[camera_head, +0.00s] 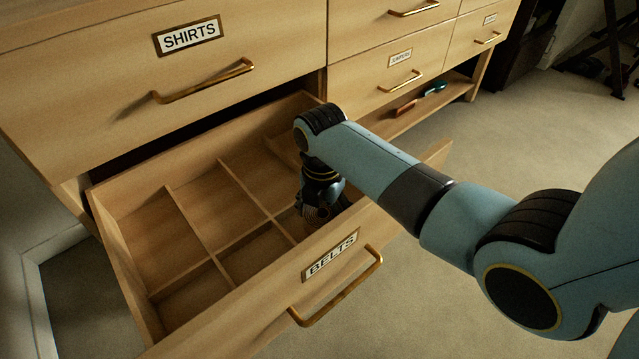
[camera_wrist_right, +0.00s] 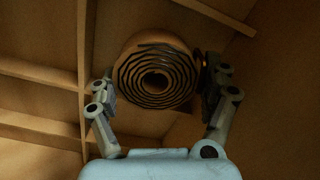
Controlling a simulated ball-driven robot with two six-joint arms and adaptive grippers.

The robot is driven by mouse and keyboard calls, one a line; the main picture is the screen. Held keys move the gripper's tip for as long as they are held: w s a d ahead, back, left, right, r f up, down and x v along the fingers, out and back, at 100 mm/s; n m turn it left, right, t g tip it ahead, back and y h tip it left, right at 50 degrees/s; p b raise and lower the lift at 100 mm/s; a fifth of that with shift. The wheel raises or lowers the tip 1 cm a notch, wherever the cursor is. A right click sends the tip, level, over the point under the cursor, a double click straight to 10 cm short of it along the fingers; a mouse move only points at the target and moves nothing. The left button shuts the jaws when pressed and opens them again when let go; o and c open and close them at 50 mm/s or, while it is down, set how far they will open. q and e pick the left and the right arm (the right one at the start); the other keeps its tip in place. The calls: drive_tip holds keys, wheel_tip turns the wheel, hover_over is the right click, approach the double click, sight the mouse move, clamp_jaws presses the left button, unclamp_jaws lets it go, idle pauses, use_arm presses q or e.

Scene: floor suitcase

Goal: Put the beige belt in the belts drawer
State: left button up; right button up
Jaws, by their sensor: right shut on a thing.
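The belts drawer (camera_head: 220,262) is pulled open below the shirts drawer, and wooden dividers split it into compartments. My right arm reaches over its front into the right part of the drawer. In the right wrist view my right gripper (camera_wrist_right: 157,98) is shut on the coiled beige belt (camera_wrist_right: 176,50), with one finger on each side of the roll. The belt is rolled in a spiral with dark edges between its turns. In the head view the right gripper (camera_head: 318,210) is low among the compartments, and the belt is mostly hidden there. I cannot tell whether it touches the drawer floor.
The shirts drawer (camera_head: 200,70) above is closed. More closed drawers stand to the right, with an open shelf (camera_head: 425,105) below holding a few small items. The left compartments (camera_head: 150,235) look empty. The drawer's brass handle (camera_head: 340,290) sticks out in front.

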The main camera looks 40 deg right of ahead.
sight(322, 215)
wheel_tip(322, 215, down, 3)
drive_tip(key=shift+s+f+b, duration=0.1)
drive_tip(key=shift+b, duration=0.6)
use_arm(q)
drive_tip(key=shift+w+a+f, duration=0.3)
drive_tip(key=shift+w+f, duration=0.15)
drive_tip(key=shift+f, duration=0.05)
use_arm(e)
drive_tip(key=o, duration=1.2)
drive_tip(key=shift+c, duration=0.2)
drive_tip(key=shift+r, duration=0.25)
drive_tip(key=r+p, duration=0.1)
drive_tip(key=r, duration=0.2)
drive_tip(key=r+p, duration=0.2)
drive_tip(key=r, duration=0.2)
drive_tip(key=r+p, duration=0.2)
drive_tip(key=r, duration=0.2)
drive_tip(key=shift+w+a, duration=0.1)
drive_tip(key=shift+w, duration=0.15)
use_arm(q)
drive_tip(key=r, duration=0.1)
drive_tip(key=s+d+r, duration=0.2)
drive_tip(key=shift+s+r+p, duration=0.25)
drive_tip(key=shift+r+p, duration=0.05)
drive_tip(key=shift+r, duration=0.05)
use_arm(e)
drive_tip(key=shift+r, duration=0.35)
